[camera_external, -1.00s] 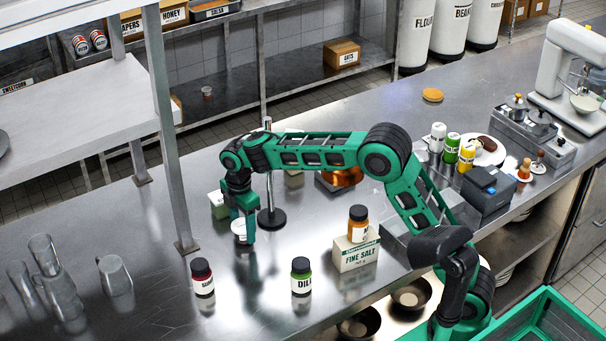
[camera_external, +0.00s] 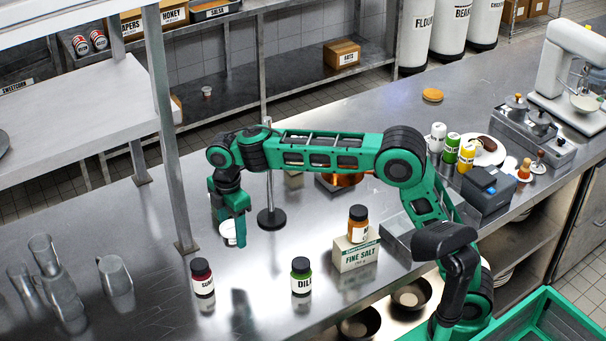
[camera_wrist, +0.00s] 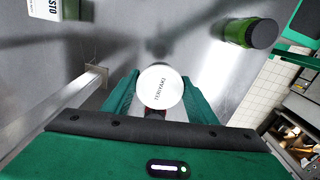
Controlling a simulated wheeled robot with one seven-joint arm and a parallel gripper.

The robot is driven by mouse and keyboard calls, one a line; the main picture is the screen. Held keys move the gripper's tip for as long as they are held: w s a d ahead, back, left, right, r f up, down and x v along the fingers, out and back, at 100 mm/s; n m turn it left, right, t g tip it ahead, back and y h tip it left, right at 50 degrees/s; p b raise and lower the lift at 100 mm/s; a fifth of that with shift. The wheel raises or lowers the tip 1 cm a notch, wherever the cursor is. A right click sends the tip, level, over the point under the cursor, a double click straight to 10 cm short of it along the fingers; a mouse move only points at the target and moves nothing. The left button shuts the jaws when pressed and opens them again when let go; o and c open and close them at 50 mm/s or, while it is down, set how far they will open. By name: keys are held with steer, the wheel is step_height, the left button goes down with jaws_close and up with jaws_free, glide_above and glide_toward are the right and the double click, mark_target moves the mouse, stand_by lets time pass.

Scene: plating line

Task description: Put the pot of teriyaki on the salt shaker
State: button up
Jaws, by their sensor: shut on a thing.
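The pot of teriyaki (camera_external: 227,232) is a small white pot between the fingers of my gripper (camera_external: 229,236), at the left middle of the steel counter. In the wrist view its white round lid, marked TERIYAKI (camera_wrist: 160,90), sits between the two green fingers of my gripper (camera_wrist: 158,100). The fingers are shut on it. I cannot tell whether its base touches the counter. A white shaker-like container (camera_external: 438,137) stands at the right back beside green and yellow ones; its label is too small to read, so I cannot confirm it as the salt shaker.
A FINE SALT box (camera_external: 356,254) with an orange jar (camera_external: 358,223) on top stands right of my gripper. A dill jar (camera_external: 301,276) and a dark red jar (camera_external: 202,277) stand in front. A metal post (camera_external: 172,130) rises close at left. Glass jugs (camera_external: 116,275) stand far left.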

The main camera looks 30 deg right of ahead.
steer(key=w+d+r+m, duration=0.3)
steer(key=d+r, duration=0.5)
steer(key=d, duration=0.4)
steer(key=w+d+r+m, duration=0.2)
steer(key=w+d+r, duration=0.2)
steer(key=d+r, duration=0.55)
steer(key=s+d+f+m, duration=0.2)
steer(key=d+m, duration=0.2)
steer(key=d, duration=0.8)
steer(key=s+d+f+m, duration=0.2)
steer(key=d+f+m, duration=0.15)
steer(key=d, duration=0.85)
steer(key=s+d+f+m, duration=0.2)
steer(key=d+m, duration=0.3)
steer(key=d, duration=0.7)
steer(key=d+f, duration=0.2)
steer(key=d, duration=0.2)
steer(key=w+d+f, duration=0.1)
steer(key=d+f, duration=0.1)
steer(key=d, duration=0.1)
steer(key=d+f, duration=0.2)
steer(key=d, duration=0.2)
steer(key=shift+w+d+f, duration=0.3)
steer(key=shift+w+d, duration=0.05)
steer(key=shift+w, duration=0.05)
steer(key=shift+f, duration=2)
